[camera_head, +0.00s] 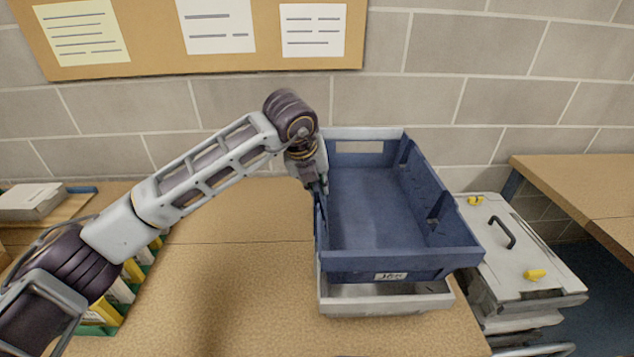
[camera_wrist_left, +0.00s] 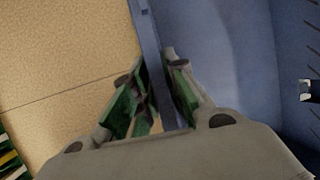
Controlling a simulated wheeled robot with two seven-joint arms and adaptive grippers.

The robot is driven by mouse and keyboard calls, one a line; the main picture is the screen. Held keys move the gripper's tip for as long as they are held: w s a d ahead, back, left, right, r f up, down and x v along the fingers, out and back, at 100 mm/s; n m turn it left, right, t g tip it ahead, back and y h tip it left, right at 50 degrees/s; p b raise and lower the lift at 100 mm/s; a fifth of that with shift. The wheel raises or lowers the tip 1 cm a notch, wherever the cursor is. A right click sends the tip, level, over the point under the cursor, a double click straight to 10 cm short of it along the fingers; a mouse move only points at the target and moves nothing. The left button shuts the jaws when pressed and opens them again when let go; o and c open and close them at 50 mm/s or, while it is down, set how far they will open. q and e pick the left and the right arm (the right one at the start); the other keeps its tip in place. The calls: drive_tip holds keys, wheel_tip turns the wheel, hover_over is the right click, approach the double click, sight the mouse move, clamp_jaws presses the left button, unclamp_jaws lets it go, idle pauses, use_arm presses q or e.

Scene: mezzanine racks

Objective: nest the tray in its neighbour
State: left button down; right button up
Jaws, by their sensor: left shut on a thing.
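A blue tray (camera_head: 377,212) with a label on its front wall is in the head view, right of centre. It sits over a light grey tray (camera_head: 386,303), whose front shows below it and whose back rim shows behind it. I cannot tell whether the blue tray rests in the grey one or hangs just above it. My left gripper (camera_head: 320,189) is shut on the left wall of the blue tray. In the left wrist view the fingers (camera_wrist_left: 161,90) straddle the blue wall (camera_wrist_left: 147,40). The grey tray's inside is mostly hidden. My right gripper is not in view.
The wooden table (camera_head: 245,270) is clear left of the trays. A green holder with yellow and white items (camera_head: 122,287) stands at the left, by my arm. A grey lidded case (camera_head: 520,258) stands right of the table. A brick wall with a noticeboard (camera_head: 155,55) is behind.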

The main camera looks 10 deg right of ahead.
use_arm(q)
drive_tip(key=shift+f+b, duration=2.9)
drive_tip(key=shift+f, duration=0.2)
idle(0.4)
idle(0.7)
drive_tip(key=c, duration=1.4)
unclamp_jaws()
drive_tip(key=shift+o, duration=0.2)
drive_tip(key=shift+f, duration=0.2)
drive_tip(key=v, duration=1.2)
drive_tip(key=shift+r, duration=0.2)
wheel_tip(320, 180, up, 9)
drive_tip(key=p, duration=0.9)
